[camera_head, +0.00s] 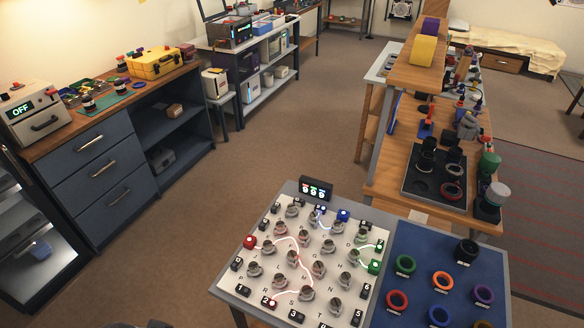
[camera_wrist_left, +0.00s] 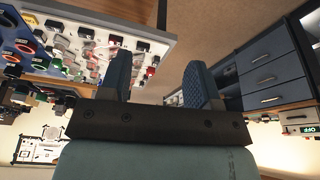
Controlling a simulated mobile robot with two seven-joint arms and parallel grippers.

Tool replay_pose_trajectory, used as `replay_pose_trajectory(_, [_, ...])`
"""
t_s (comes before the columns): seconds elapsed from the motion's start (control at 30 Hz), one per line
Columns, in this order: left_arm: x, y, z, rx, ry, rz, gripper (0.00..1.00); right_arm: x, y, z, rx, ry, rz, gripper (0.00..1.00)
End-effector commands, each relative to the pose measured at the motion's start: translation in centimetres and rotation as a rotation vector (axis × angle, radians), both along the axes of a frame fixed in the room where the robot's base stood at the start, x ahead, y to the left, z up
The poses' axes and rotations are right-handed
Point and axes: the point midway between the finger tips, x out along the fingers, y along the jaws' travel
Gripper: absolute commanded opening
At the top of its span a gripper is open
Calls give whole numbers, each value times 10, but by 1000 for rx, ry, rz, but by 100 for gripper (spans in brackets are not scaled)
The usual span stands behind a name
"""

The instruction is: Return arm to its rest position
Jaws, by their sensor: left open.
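My left gripper (camera_wrist_left: 159,78) shows in the left wrist view, its two blue textured fingers spread apart with nothing between them. The picture there is turned over, with the white board (camera_wrist_left: 100,28) at the upper left and the dark drawer cabinet (camera_wrist_left: 272,72) at the right. The fingers seem apart from both, over the brown floor. In the head view no gripper can be made out, only a dark sliver at the bottom edge. My right gripper is in neither view.
In the head view, the white board (camera_head: 269,278) with knobs and wires sits beside a blue mat (camera_head: 416,272) with coloured rings. A wooden bench (camera_head: 385,165) with a black lens tray (camera_head: 424,186) stands behind. The drawer cabinet (camera_head: 95,172) is left; floor between is clear.

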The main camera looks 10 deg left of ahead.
Motion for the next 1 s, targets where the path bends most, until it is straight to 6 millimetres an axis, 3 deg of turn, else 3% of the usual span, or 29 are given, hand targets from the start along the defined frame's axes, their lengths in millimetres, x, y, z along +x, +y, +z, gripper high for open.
replay_pose_trajectory(0.1, [-11, 11, 9, 23, -29, 15, 57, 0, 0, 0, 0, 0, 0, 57])
replay_pose_trajectory(0.47, [25, -10, -41, -34, -222, -23, 57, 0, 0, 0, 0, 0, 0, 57])
replay_pose_trajectory(0.7, [44, -31, -86, -94, -417, -54, 57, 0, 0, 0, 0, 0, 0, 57])
replay_pose_trajectory(0.83, [48, -43, -111, -135, -548, -70, 57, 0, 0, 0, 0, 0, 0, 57])
replay_pose_trajectory(1.0, [48, -52, -125, -168, -651, -80, 57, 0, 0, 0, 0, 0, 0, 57])
